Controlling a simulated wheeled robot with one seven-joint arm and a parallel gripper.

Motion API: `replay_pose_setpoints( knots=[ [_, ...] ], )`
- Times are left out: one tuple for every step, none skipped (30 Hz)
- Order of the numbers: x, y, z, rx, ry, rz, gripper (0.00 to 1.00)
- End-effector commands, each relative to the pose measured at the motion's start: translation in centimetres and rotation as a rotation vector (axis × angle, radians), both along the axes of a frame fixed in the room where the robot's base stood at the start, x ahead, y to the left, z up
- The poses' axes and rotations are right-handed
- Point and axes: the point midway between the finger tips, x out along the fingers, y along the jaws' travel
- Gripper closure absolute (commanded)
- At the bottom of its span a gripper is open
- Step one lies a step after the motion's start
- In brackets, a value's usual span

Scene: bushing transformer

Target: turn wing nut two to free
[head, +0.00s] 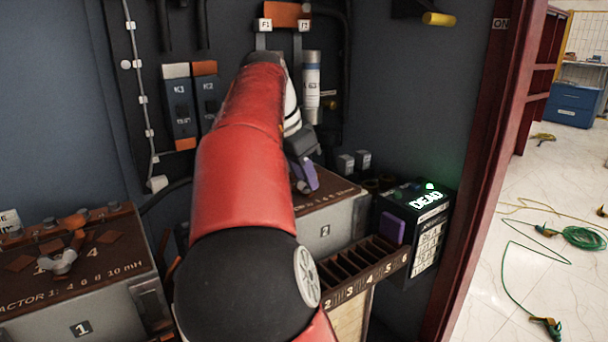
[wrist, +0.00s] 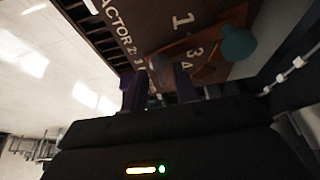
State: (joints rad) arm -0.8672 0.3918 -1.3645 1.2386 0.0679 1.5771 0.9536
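Wing nut two is hidden behind my arm in the head view. The box marked 2 (head: 325,231) shows only in part there, to the right of my red arm. In the wrist view its brown top panel (wrist: 150,22) carries white lettering and numbers. A small grey piece (wrist: 157,68) on that panel shows between my fingertips; it may be the wing nut, but it is dark and blurred. My gripper (wrist: 160,82) has its two purple fingers apart, close over the panel. One purple finger (head: 305,177) shows above box 2 in the head view.
Box 1 (head: 80,300) at the lower left has its own wing nut (head: 62,261). A slotted rack (head: 350,271) runs in front of box 2. A tester reading DEAD (head: 427,200) stands at its right. In the wrist view a teal round part (wrist: 238,45) lies near the right finger.

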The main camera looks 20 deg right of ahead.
Motion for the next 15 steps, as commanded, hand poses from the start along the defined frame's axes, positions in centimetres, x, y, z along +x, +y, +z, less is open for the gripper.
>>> replay_pose_setpoints(
  knots=[
    [0.01,-0.01,-0.04,0.000,0.000,0.000,0.71],
    [0.01,-0.01,-0.04,0.000,0.000,0.000,0.71],
    [0.01,-0.01,-0.03,0.000,0.000,0.000,0.71],
    [0.01,-0.01,-0.02,0.000,0.000,0.000,0.71],
    [0.01,-0.01,-0.02,0.000,0.000,0.001,0.71],
    [0.01,-0.01,-0.02,0.000,0.000,0.001,0.72],
    [0.01,0.00,-0.01,0.000,0.000,0.001,0.76],
    [0.02,0.00,-0.01,0.000,0.000,0.001,0.80],
    [0.01,0.00,-0.01,0.000,0.000,0.001,0.85],
    [0.02,0.00,-0.01,0.000,0.000,0.001,0.89],
    [0.02,0.00,0.00,0.000,0.000,0.001,0.93],
    [0.02,0.00,0.00,0.000,0.000,0.001,0.98],
    [0.02,0.00,0.00,0.000,0.000,0.001,1.00],
    [0.02,0.00,0.00,0.000,0.000,0.001,1.00],
    [0.02,0.00,0.00,0.000,0.000,0.002,1.00]
  ],
)
